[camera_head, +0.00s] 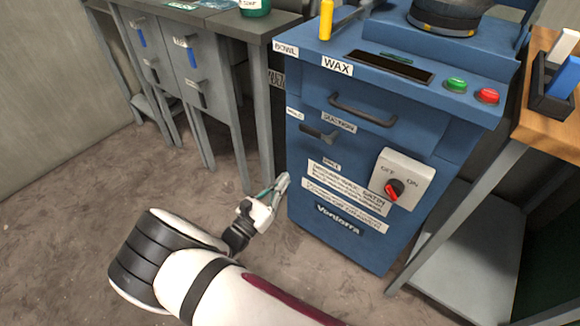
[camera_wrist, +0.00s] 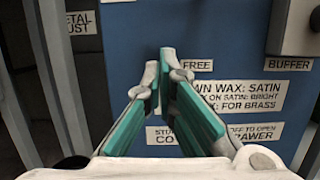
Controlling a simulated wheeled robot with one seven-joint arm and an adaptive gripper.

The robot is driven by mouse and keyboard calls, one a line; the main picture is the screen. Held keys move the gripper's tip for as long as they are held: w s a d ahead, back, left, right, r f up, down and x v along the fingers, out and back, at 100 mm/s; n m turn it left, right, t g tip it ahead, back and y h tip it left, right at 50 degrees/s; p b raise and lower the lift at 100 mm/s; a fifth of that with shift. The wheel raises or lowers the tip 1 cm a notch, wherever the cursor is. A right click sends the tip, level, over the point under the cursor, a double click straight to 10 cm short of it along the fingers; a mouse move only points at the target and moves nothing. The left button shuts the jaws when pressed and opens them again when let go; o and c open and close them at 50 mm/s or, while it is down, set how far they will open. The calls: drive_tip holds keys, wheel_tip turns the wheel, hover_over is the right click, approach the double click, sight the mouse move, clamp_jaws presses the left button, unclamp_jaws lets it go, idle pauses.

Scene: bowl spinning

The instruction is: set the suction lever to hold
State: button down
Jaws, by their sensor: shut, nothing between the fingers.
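The suction lever (camera_head: 318,133) is a small dark handle on the front of the blue cabinet (camera_head: 300,190), under the SUCTION label (camera_head: 338,122). It lies roughly level, slanting slightly. A small label, seemingly HOLD (camera_head: 294,113), is at its upper left, and a FREE label (camera_wrist: 196,65) is below it. My gripper (camera_head: 285,180) is shut and empty, low and to the left of the lever, by the cabinet's left front edge. In the wrist view its fingertips (camera_wrist: 165,62) meet just left of the FREE label. The lever is outside the wrist view.
A drawer handle (camera_head: 362,110) sticks out above the lever. A switch box with a red knob (camera_head: 394,189) is to the right. Green (camera_head: 456,84) and red (camera_head: 487,96) buttons are on top. A grey bench (camera_head: 190,80) stands left; floor is open before the cabinet.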

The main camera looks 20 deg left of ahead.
sight(310, 131)
drive_tip(key=w+d+r+n+b, duration=0.1)
drive_tip(key=w+d+r+b, duration=0.2)
drive_tip(key=w+r, duration=0.3)
drive_tip(key=shift+w+d+b, duration=0.15)
drive_tip(key=shift+w+b, duration=0.35)
drive_tip(key=shift+w, duration=0.85)
drive_tip(key=shift+w+r+m+p, duration=0.1)
drive_tip(key=shift+r+m+p, duration=0.5)
drive_tip(key=shift+r+p, duration=0.1)
